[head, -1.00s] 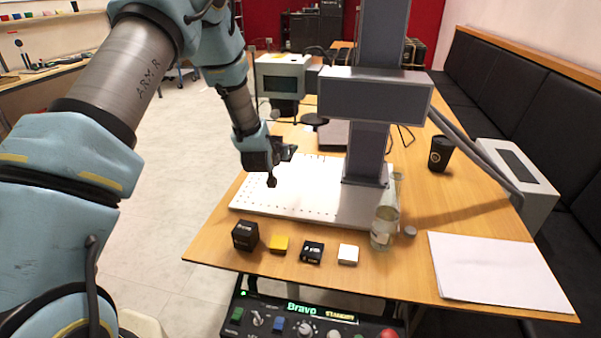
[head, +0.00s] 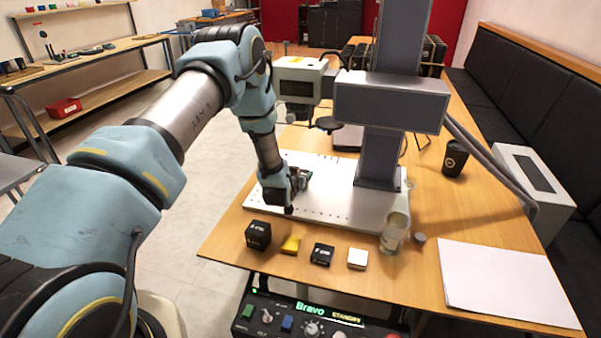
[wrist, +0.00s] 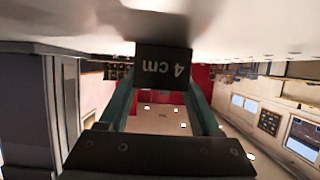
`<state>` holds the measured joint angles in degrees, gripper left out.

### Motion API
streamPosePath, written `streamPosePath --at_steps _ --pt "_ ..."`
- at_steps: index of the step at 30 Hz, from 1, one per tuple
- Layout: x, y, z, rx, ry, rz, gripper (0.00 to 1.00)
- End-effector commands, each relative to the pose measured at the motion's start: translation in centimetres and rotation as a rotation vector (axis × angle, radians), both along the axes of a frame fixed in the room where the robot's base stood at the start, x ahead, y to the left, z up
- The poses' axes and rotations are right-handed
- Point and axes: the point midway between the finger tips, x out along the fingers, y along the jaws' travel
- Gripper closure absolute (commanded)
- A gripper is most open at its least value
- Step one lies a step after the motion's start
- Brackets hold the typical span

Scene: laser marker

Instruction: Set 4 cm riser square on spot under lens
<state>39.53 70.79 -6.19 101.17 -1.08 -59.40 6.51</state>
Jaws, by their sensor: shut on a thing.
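A dark block marked "4 cm" (wrist: 163,65), the riser, is held between the two teal fingers of my gripper (wrist: 164,88) in the wrist view. The label reads upside down there. In the head view my gripper (head: 300,182) is low over the left part of the white perforated bed plate (head: 330,203) of the marker. The riser is hard to make out there. In the wrist view the pale plate surface (wrist: 70,20) lies close to the block; I cannot tell whether they touch. The spot and the lens cannot be clearly made out.
The marker's grey column (head: 378,157) and grey housing (head: 390,102) stand right of my gripper. A black cube (head: 258,235), yellow block (head: 291,245), black block (head: 322,254) and white block (head: 357,258) line the table's front.

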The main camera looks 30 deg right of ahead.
Motion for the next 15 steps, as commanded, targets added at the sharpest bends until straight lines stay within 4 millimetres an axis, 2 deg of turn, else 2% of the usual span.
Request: streamPosePath --at_steps 9,10,15 --pt "0.02 -0.03 -0.42 -0.001 -0.001 0.000 1.00" --pt "-0.02 0.00 -0.32 0.001 0.001 0.000 0.32" --pt "-0.02 0.01 -0.28 0.001 0.001 0.000 0.13"
